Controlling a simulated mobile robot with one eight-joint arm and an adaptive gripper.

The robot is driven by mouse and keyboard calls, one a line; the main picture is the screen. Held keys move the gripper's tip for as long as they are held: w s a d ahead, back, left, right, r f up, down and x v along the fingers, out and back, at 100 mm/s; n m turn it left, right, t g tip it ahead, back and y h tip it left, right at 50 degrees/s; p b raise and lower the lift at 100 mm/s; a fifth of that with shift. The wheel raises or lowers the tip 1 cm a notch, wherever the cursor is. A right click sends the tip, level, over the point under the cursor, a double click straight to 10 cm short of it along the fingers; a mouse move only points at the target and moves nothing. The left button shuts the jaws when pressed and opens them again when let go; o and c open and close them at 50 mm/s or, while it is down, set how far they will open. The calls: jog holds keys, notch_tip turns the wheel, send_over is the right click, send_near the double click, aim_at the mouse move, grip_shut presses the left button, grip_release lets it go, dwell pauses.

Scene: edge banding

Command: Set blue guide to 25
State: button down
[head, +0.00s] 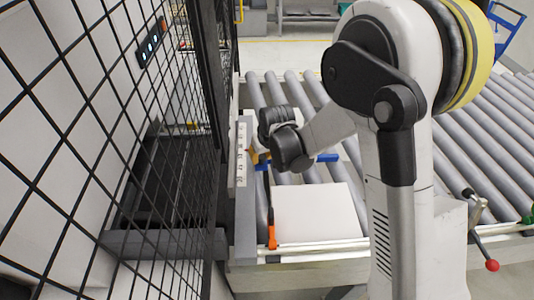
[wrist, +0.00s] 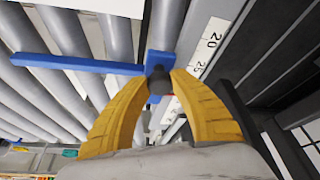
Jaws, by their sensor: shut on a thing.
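The blue guide (wrist: 80,63) is a long blue bar lying across the rollers, with a blue block at its right end beside the scale. In the head view its bar (head: 327,157) shows only in part behind my wrist. My gripper (wrist: 160,82) has its two yellow fingers closed around a dark knob on the guide's block. In the head view my gripper (head: 260,158) is mostly hidden by my wrist. The white scale strip (wrist: 205,48) runs along the right of the block. The marks 20 and 25 are readable, and the block sits close to the 25 mark.
A white panel (head: 315,212) lies on the rollers nearer the front, with an orange guide (head: 271,232) at its left edge. A black mesh fence (head: 110,130) stands close on the left. Bare rollers (head: 470,150) extend to the right.

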jog(key=s+b, duration=0.1)
jog(key=s, duration=0.6)
jog(key=shift+s, duration=0.2)
jog(key=c, duration=1.1)
grip_release()
jog(key=shift+a+f, duration=0.1)
jog(key=shift+a, duration=0.05)
jog(key=shift+o, duration=0.2)
jog(key=v, duration=1.2)
jog(key=shift+w, duration=0.1)
